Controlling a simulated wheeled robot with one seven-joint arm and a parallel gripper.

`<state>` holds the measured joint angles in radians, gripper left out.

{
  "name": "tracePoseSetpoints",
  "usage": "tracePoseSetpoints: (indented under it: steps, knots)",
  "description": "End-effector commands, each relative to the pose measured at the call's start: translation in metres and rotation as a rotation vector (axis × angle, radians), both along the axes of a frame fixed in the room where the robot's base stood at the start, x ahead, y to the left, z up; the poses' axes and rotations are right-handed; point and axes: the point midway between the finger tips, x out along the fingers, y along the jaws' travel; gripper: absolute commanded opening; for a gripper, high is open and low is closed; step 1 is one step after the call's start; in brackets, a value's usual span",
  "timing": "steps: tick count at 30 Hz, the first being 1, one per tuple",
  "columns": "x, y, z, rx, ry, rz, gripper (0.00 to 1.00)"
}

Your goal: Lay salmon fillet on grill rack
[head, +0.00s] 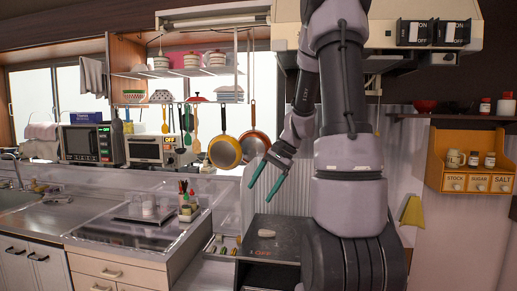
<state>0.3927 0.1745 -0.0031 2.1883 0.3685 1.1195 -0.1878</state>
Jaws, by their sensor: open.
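My gripper (264,192) hangs in mid-air in the head view with its two teal fingers apart and nothing between them. I cannot make out a salmon fillet or a grill rack. A small pale object (267,233) lies on the appliance's top, too small to identify. My own arm and body hide much of the right middle.
Two frying pans, one yellow (225,151) and one orange-rimmed (254,143), hang behind the gripper. A counter (135,236) with a clear tray and small bottles stands at left. An orange spice shelf (472,160) hangs on the right wall.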

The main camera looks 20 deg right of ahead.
Motion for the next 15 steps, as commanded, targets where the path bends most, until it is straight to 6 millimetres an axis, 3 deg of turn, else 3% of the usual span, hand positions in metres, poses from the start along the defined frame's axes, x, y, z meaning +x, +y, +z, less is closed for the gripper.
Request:
tracePoseSetpoints:
  steps: [1,6,15]
  knots:
    - [-0.010,0.013,0.022,-0.047,-0.045,0.042,0.80]
    - [-0.050,0.045,0.074,-0.199,-0.186,0.167,0.80]
    - [-0.128,0.080,0.136,-0.428,-0.469,0.334,0.80]
